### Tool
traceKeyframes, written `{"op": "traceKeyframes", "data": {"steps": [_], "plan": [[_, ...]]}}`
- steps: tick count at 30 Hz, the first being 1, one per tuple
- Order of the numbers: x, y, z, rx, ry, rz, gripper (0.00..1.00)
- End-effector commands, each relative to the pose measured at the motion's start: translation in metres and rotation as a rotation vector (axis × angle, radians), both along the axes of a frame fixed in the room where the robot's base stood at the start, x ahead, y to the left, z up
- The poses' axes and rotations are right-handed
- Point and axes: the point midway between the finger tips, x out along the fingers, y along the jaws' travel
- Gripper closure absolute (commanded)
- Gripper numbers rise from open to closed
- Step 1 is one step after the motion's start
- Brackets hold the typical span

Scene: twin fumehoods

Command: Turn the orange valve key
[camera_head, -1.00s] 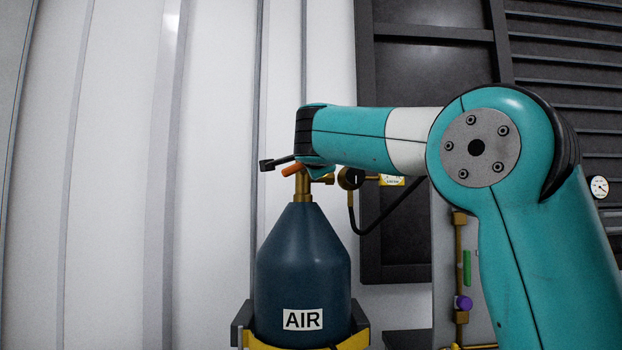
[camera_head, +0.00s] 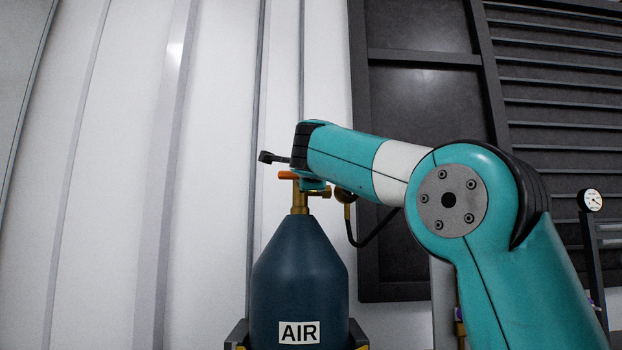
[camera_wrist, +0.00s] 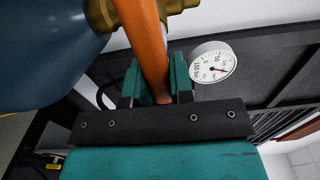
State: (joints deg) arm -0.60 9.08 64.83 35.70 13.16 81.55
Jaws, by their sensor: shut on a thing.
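The orange valve key (camera_head: 288,175) sits on top of the brass valve (camera_head: 299,200) of the dark blue cylinder (camera_head: 300,270) marked AIR. In the wrist view the orange key (camera_wrist: 146,45) runs from the brass fitting (camera_wrist: 180,5) down between the teal fingers. My gripper (camera_wrist: 156,80) is shut on the orange key. In the head view my wrist covers much of the gripper and part of the key.
A white round gauge (camera_wrist: 213,62) is beside the gripper in the wrist view. A black hose (camera_head: 372,232) hangs right of the valve. A dark panel (camera_head: 425,100) is behind my arm. The white wall (camera_head: 120,180) at left is clear.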

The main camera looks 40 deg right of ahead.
Motion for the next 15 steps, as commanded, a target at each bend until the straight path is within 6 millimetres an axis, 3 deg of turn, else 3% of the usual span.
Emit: {"op": "traceKeyframes", "data": {"steps": [8,9,11,15], "plan": [[0.0004,0.0004,-0.0001,0.002,-0.002,0.001,1.0],[0.0004,0.0004,-0.0002,0.002,-0.002,0.001,0.69],[0.0004,0.0004,-0.0002,0.002,-0.001,0.001,0.55],[0.0002,0.0001,-0.0002,0.001,-0.001,0.0,0.53]]}}
